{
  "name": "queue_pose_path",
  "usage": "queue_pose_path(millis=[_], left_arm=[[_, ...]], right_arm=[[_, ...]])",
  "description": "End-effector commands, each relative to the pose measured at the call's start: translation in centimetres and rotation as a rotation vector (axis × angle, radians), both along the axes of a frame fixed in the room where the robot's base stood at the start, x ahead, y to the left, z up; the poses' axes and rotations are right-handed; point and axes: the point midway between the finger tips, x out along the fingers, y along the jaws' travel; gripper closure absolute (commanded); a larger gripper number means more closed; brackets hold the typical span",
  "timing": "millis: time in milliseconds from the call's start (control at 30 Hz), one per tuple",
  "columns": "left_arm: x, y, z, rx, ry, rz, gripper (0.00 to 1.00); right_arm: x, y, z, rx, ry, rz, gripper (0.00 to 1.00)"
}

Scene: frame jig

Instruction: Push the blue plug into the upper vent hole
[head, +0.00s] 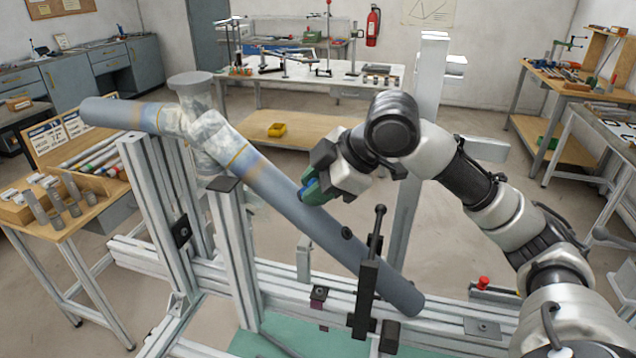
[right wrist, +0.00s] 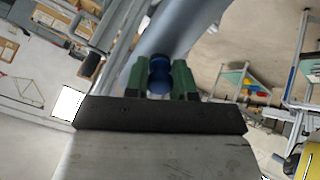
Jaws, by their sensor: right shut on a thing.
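The blue plug (right wrist: 159,74) is held between the green fingers of my right gripper (right wrist: 162,80) in the right wrist view. In the head view the right gripper (head: 313,190) is at the upper side of the slanted grey-blue tube (head: 285,200), around its middle. The fingers hide the plug there. The tube (right wrist: 190,30) lies just beyond the plug in the wrist view; I cannot tell whether they touch. A dark round spot (head: 347,233) shows lower on the tube. The upper vent hole is not visible, and my left gripper is not in view.
The tube rests slanted across an aluminium frame (head: 237,250). A black upright clamp (head: 368,290) stands by its lower end. A clear wrapped joint (head: 205,140) is at its upper end. A side table (head: 70,220) with parts is at left.

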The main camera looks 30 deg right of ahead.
Motion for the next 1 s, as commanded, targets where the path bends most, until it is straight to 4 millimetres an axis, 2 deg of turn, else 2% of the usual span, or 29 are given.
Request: queue_pose_path(millis=[167, 200, 367, 400, 733, 867, 1000], left_arm=[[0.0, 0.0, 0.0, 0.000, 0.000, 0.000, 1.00], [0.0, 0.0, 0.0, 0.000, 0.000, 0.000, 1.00], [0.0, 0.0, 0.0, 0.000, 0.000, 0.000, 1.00], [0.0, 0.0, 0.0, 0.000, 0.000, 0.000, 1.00], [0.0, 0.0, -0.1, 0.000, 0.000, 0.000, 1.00], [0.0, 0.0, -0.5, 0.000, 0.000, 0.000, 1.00], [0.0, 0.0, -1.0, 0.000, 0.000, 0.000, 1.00]], right_arm=[[0.2, 0.2, -0.3, 0.001, 0.000, 0.001, 0.97], [0.2, 0.2, -0.3, 0.001, 0.000, 0.001, 0.72], [0.2, 0.2, -0.3, 0.001, 0.000, 0.001, 0.48], [0.2, 0.2, -0.3, 0.001, 0.000, 0.001, 0.46], [-0.1, -0.1, 0.1, -0.001, -0.002, -0.002, 0.46], [-1.0, -0.9, 1.4, -0.002, -0.004, -0.002, 0.46], [-2.5, -2.1, 3.7, -0.002, -0.005, -0.003, 0.46]])
